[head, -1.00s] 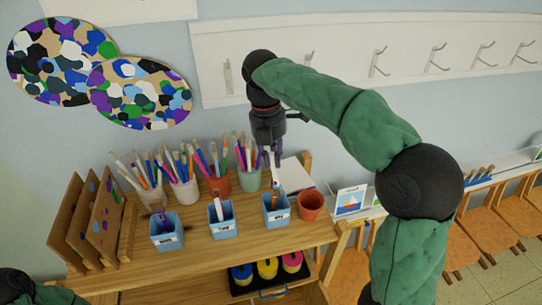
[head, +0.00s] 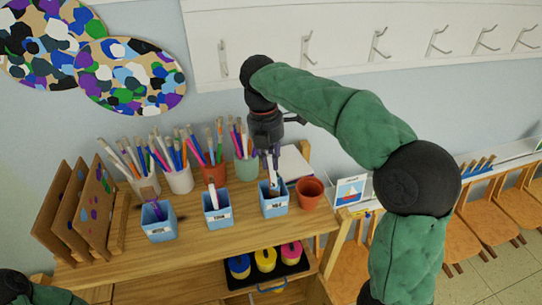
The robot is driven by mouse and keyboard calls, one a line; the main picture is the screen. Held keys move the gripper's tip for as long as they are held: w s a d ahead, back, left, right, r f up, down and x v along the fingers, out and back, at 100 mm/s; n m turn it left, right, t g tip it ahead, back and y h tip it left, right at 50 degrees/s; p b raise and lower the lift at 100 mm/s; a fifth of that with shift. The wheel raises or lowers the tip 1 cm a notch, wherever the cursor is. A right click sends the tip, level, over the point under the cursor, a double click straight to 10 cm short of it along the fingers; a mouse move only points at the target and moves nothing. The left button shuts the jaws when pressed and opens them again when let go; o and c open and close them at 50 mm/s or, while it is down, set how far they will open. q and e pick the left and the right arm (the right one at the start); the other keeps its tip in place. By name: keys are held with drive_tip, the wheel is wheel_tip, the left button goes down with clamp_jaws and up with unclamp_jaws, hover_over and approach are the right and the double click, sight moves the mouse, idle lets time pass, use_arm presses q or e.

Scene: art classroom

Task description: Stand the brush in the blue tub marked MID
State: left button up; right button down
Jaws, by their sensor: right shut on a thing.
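The blue tub (head: 274,207) at the right of a row of three stands on the wooden shelf top; its small label seems to read MID. My right gripper (head: 270,158) points down above this tub, shut on the brush (head: 273,178). The brush is upright, with its lower part at the tub's mouth. The tub's front wall hides its lower end, so I cannot tell whether it touches the bottom. My left gripper is out of view; only part of my left arm shows at the lower left.
The middle blue tub (head: 218,213) and left blue tub (head: 158,228) each hold a brush. Pots of brushes and pencils (head: 178,178) stand behind. A terracotta pot (head: 309,192) is close on the right. A black tray (head: 268,276) with paints sits below. Wooden boards (head: 70,215) lean at left.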

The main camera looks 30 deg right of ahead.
drive_tip(key=shift+w+a+f+b, duration=0.15)
drive_tip(key=shift+f+b, duration=0.8)
drive_tip(key=shift+f, duration=1.15)
drive_tip(key=shift+a, duration=0.1)
drive_tip(key=c, duration=1.1)
unclamp_jaws()
drive_tip(key=shift+c, duration=0.2)
wheel_tip(320, 180, up, 12)
drive_tip(key=shift+w+a, duration=0.4)
